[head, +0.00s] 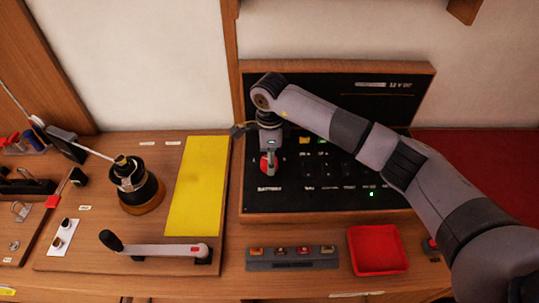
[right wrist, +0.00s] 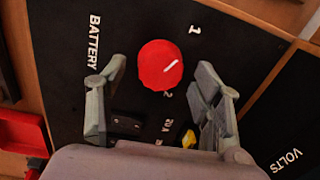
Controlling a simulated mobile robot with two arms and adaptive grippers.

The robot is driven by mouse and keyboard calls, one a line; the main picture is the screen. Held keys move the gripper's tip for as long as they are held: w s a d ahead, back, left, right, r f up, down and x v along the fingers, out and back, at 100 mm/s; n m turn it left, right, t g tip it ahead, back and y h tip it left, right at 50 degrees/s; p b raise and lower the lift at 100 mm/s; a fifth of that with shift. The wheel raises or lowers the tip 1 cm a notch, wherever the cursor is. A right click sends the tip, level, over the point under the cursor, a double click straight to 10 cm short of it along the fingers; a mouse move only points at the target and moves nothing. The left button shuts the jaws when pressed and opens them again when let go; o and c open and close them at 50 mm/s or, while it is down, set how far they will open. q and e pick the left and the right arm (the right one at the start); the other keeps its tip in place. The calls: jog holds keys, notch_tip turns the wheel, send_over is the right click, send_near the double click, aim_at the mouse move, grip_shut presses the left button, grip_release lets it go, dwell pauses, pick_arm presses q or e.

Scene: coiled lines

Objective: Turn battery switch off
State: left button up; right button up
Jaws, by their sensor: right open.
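The battery switch is a round red knob (right wrist: 158,62) on a black panel, beside the word BATTERY. Its white pointer line slants up and right, toward the mark 1; the mark 2 is below the knob. My right gripper (right wrist: 162,72) is open, with one finger on each side of the knob and visible gaps between. In the head view the red knob (head: 267,168) shows at the panel's left, partly hidden by my right gripper (head: 269,160). My left gripper is not in view.
The panel (head: 300,207) has rows of small switches and a lit green light (head: 371,194). A red tray (head: 377,250) and a grey strip (head: 292,264) with coloured buttons lie in front. A winch (head: 138,187), lever (head: 155,248) and yellow sheet (head: 198,187) are left.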

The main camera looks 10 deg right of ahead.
jog(key=shift+f, duration=0.65)
jog(key=shift+c, duration=0.5)
jog(key=c, duration=1.1)
